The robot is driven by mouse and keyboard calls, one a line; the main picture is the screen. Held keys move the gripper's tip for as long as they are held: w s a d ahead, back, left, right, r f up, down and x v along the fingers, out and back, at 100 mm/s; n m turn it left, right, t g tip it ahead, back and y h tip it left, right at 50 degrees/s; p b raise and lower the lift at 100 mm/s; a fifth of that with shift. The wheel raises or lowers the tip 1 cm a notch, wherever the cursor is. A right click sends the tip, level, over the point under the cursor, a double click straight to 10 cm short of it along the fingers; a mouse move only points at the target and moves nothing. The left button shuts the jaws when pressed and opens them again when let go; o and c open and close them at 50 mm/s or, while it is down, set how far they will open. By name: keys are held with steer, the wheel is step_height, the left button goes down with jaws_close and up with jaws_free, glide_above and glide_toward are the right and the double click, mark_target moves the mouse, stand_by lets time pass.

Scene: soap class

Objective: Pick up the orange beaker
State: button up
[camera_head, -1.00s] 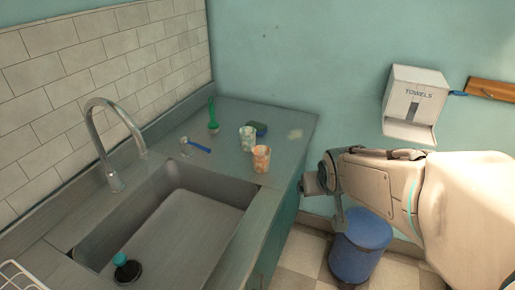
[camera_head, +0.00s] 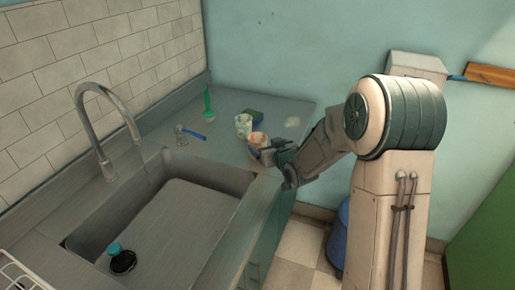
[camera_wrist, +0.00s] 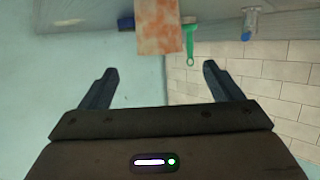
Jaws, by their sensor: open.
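The orange beaker (camera_head: 257,138), mottled orange and white, stands on the grey counter near its right edge, partly hidden by my gripper in the head view. In the wrist view, which looks upside down, the orange beaker (camera_wrist: 160,30) hangs from the top edge, roughly centred between the fingers and beyond their tips. My gripper (camera_head: 269,155) is at the counter's right edge, just in front of the beaker. It also shows in the wrist view (camera_wrist: 160,75), its two fingers spread with nothing between them.
A paler patterned cup (camera_head: 243,126) stands close behind-left of the beaker.

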mark_target(255, 136)
steer(key=shift+p+x, duration=1.55)
steer(key=shift+x, duration=3.8)
steer(key=shift+d, duration=0.1)
steer(key=c, duration=1.1)
